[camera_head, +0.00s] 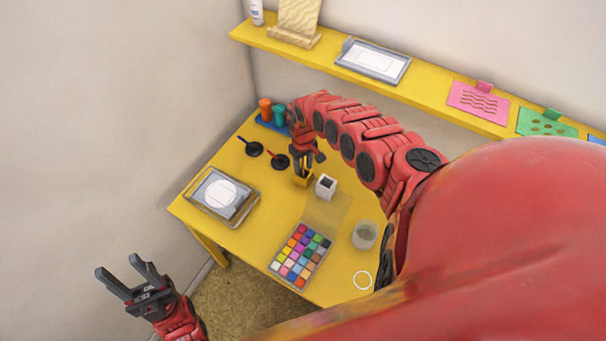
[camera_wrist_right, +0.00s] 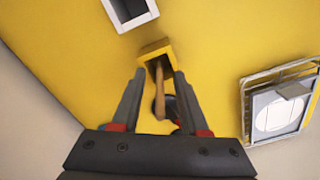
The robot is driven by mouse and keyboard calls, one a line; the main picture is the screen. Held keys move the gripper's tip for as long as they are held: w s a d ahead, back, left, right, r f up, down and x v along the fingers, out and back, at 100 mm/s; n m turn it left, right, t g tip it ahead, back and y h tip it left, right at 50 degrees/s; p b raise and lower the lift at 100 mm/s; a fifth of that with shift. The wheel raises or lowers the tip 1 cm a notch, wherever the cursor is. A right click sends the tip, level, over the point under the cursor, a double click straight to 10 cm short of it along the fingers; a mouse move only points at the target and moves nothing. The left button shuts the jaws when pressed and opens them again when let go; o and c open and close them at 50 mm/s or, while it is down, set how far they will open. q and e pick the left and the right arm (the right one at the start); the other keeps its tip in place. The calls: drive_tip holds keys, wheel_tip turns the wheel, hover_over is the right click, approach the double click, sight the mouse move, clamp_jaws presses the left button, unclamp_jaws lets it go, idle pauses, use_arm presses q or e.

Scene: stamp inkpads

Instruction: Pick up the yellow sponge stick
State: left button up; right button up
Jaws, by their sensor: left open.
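A small yellow square holder (camera_wrist_right: 155,50) stands on the yellow table, and it also shows in the head view (camera_head: 302,181). A wooden stick (camera_wrist_right: 160,90) with a dark part near its near end rises out of it; its sponge end is hidden inside. My right gripper (camera_wrist_right: 160,78) is over the holder, its fingers apart on either side of the stick, with a gap visible on both sides. In the head view my right gripper (camera_head: 303,165) hides most of the stick. My left gripper (camera_head: 130,275) is open and empty, left of the table.
A white square holder (camera_head: 326,186) stands close beside the yellow one. Black stampers (camera_head: 254,149), colored cups (camera_head: 266,109), a framed pad (camera_head: 222,197), a paint palette (camera_head: 300,255) and a glass jar (camera_head: 365,236) are on the table. A shelf (camera_head: 430,92) runs along the wall.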

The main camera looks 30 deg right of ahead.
clamp_jaws()
drive_tip(key=shift+r, duration=0.15)
